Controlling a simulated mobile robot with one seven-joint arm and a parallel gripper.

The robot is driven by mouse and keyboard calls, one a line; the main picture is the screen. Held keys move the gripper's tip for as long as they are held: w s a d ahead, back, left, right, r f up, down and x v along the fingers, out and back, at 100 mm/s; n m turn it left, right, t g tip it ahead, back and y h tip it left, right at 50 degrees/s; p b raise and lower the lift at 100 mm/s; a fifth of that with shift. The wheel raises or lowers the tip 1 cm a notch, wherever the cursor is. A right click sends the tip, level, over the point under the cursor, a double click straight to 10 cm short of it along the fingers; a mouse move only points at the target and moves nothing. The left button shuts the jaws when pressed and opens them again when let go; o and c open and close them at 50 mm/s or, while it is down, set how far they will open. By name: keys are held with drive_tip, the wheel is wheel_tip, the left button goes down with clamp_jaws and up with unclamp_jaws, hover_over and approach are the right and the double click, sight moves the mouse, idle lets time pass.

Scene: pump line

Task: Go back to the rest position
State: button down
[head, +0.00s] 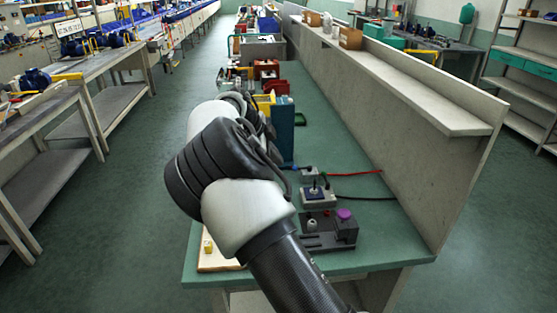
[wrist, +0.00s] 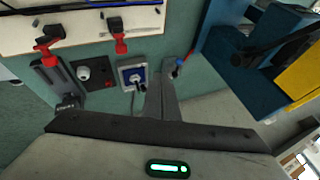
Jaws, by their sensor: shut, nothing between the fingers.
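My gripper (wrist: 160,84) shows in the wrist view with its fingers together and nothing between them. In the head view my arm reaches forward over the green-topped bench (head: 372,262) and hides the gripper.
A dark device with a purple knob (head: 344,214), a small switch box (head: 318,196) and a tall blue container (head: 284,130) stand on the bench. A yellow bin (head: 264,103) stands behind. A grey partition (head: 440,170) borders the right side. The aisle floor (head: 110,215) is clear.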

drive_tip(key=s+d+r+n+g+y, duration=0.2)
drive_tip(key=s+d+r+n+y, duration=0.3)
drive_tip(key=s+d+r, duration=0.8)
drive_tip(key=s+d+n+t, duration=0.3)
drive_tip(key=s+n, duration=1)
drive_tip(key=s, duration=1.7)
wheel_tip(320, 180, up, 15)
drive_tip(key=p, duration=1.5)
drive_tip(key=shift+w, duration=0.3)
drive_tip(key=shift+d+r, duration=0.1)
